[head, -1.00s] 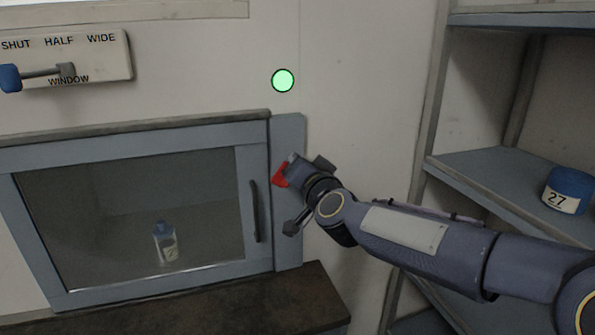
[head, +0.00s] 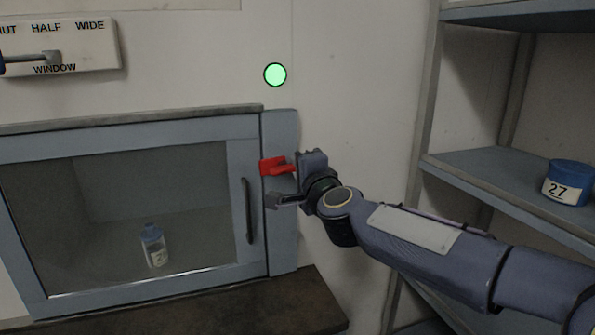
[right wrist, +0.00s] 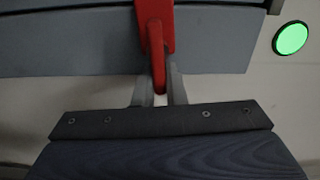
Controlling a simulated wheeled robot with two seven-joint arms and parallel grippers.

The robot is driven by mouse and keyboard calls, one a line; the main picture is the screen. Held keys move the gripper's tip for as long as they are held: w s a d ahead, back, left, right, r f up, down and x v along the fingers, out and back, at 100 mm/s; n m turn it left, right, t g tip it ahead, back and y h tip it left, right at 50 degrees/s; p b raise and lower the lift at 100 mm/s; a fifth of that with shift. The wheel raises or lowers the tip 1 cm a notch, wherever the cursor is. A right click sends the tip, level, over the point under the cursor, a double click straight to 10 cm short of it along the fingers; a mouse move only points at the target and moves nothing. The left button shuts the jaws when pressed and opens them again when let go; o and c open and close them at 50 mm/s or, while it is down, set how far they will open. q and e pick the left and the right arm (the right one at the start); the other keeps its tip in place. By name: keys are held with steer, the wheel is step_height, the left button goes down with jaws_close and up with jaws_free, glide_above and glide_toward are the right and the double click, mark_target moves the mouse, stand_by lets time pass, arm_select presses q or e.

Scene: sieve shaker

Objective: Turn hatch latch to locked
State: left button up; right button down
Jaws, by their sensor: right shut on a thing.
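The red hatch latch (head: 274,166) sits on the blue-grey frame at the right side of the hatch (head: 190,140). Its handle lies roughly level in the head view, pointing right toward my right gripper (head: 294,171). In the right wrist view, the latch (right wrist: 155,30) runs down between the two grey fingers of my right gripper (right wrist: 160,88), which is shut on its handle. The hatch door looks closed against its frame. My left gripper is not in view.
A round green light (head: 275,75) glows above the hatch. A bottle (head: 153,247) stands behind the hatch glass. Shelves at right hold a blue-lidded jar (head: 567,184). A dark ledge (head: 290,305) lies below.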

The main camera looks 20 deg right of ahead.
steer(key=shift+f+m, duration=0.2)
steer(key=shift+m, duration=0.3)
steer(key=c, duration=1.5)
jaws_free()
steer(key=s, duration=0.7)
steer(key=shift+s+d, duration=0.15)
steer(key=shift+s, duration=0.25)
